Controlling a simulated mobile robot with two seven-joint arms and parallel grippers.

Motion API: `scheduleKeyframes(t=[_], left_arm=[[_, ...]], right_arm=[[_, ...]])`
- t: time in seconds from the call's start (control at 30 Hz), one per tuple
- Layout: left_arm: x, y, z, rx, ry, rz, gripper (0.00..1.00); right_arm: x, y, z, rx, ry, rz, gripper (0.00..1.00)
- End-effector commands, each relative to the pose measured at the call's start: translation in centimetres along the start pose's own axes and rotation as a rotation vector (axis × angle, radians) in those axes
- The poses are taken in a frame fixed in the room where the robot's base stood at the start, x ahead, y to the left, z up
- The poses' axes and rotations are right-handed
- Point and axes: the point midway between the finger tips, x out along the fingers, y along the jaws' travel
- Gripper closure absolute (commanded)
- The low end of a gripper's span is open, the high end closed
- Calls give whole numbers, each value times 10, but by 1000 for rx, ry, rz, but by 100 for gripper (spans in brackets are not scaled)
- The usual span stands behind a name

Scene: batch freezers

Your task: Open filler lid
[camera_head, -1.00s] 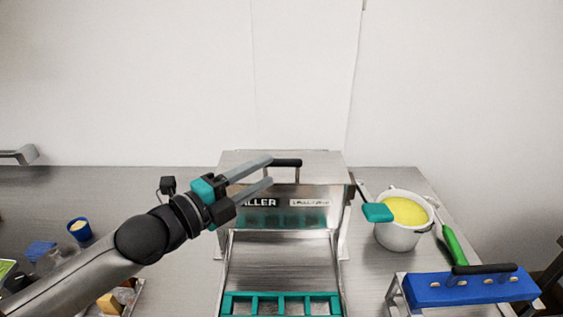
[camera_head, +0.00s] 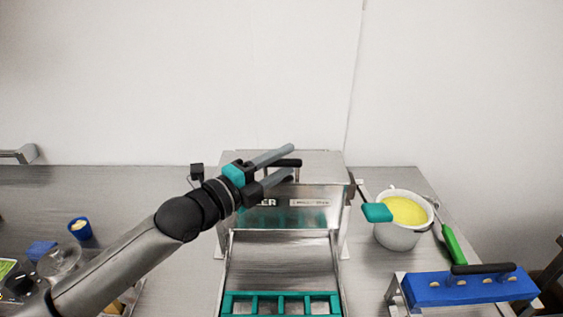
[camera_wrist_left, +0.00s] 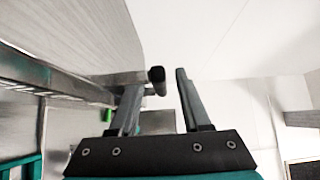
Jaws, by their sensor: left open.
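The filler (camera_head: 318,215) is a steel box in the middle of the head view. Its flat lid (camera_head: 325,168) is closed and carries a black bar handle (camera_head: 296,163). My left gripper (camera_head: 288,160) is open at the handle, with one finger above it and one below it in the head view. In the left wrist view the dark end of the handle (camera_wrist_left: 157,76) shows between the two open fingers, close to their tips. I cannot tell whether a finger touches it. My arm hides part of the filler's front lettering. My right gripper is out of view.
A white pot (camera_head: 400,235) of yellow mix with a teal-headed spatula (camera_head: 377,212) stands right of the filler. A blue block with a black handle (camera_head: 470,290) is at front right. A teal mold (camera_head: 282,296) lies before the filler. A blue cup (camera_head: 79,230) stands at left.

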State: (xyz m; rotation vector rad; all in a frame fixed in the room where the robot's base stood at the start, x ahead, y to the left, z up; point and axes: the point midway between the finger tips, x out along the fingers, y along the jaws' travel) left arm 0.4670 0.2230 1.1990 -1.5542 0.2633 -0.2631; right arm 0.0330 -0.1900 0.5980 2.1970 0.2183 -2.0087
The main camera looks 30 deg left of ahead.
Motion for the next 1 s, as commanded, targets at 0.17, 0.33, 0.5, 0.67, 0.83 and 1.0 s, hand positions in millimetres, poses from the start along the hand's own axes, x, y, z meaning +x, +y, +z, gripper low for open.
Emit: scheduleKeyframes(t=[0.17,0.33,0.5,0.67,0.83,1.0], left_arm=[[0,0,0,0,0,0,66],[0,0,0,0,0,0,85],[0,0,0,0,0,0,100],[0,0,0,0,0,0,100],[0,0,0,0,0,0,100],[0,0,0,0,0,1,100]], right_arm=[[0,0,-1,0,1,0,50],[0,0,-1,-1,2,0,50],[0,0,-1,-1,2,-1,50],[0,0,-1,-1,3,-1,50],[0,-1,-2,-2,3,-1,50],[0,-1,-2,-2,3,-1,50]])
